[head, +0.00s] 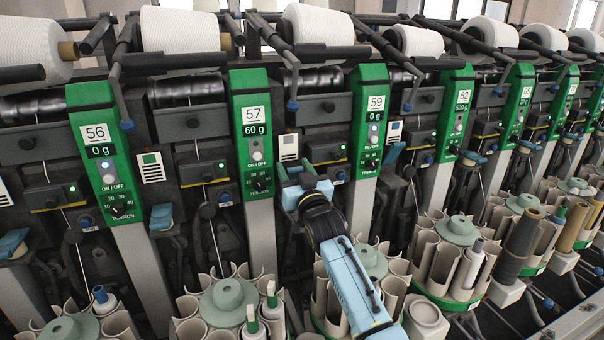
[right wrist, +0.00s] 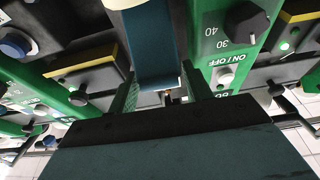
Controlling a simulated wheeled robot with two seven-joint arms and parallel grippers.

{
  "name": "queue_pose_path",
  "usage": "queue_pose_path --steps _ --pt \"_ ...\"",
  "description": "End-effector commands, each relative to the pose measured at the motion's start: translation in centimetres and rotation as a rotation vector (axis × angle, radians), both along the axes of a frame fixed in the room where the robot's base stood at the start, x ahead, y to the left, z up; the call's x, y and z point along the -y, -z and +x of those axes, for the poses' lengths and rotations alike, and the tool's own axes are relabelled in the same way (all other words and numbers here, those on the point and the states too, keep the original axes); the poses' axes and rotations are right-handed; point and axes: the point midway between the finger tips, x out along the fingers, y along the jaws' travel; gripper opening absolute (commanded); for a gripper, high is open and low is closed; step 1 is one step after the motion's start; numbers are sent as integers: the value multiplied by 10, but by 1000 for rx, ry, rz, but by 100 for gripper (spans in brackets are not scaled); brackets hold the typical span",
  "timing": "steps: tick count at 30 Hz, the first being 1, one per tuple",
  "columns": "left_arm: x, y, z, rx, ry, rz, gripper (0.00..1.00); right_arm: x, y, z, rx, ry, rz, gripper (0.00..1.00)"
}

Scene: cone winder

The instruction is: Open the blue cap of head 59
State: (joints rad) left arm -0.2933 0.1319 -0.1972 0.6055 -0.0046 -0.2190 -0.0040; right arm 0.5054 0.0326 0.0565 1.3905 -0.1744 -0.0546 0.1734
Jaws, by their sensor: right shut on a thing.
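Head 59 has a green panel (head: 370,125) with its number plate near the top. My right gripper (head: 300,180) is at the unit just left of this panel, between it and the panel of head 57 (head: 252,130). The blue cap (right wrist: 156,45) shows in the right wrist view, reaching down between the two fingers of my right gripper (right wrist: 160,84). The fingers are shut on it. In the head view the gripper and wrist largely hide this cap, so its opening angle cannot be told. My left gripper is not in view.
Neighbouring blue caps (head: 162,216) and (head: 392,154) stand beside my arm. Below are round magazines with upright tubes (head: 228,300). Yarn cones (head: 180,30) and dark support arms run along the top. A tension knob (right wrist: 246,22) is close to the gripper.

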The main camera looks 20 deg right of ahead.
Motion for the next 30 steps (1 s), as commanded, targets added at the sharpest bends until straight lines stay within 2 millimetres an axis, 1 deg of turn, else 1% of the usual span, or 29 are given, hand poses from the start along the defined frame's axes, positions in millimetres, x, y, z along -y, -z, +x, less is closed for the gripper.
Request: queue_pose_path --steps 5,6,9,17,22,26,30 --pt "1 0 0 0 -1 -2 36 0 1 0 -3 1 0 9" --pt "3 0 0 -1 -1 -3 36 1 1 -1 -3 1 0 54" --pt "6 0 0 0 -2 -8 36 1 1 -1 -3 1 0 67" --pt "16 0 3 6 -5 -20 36 1 0 -1 -2 1 -1 68" --pt "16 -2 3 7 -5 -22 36 0 3 -9 -3 1 0 68" --pt "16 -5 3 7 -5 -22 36 -1 8 -28 -4 1 0 68" --pt "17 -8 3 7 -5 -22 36 -3 16 -56 -4 1 0 68"
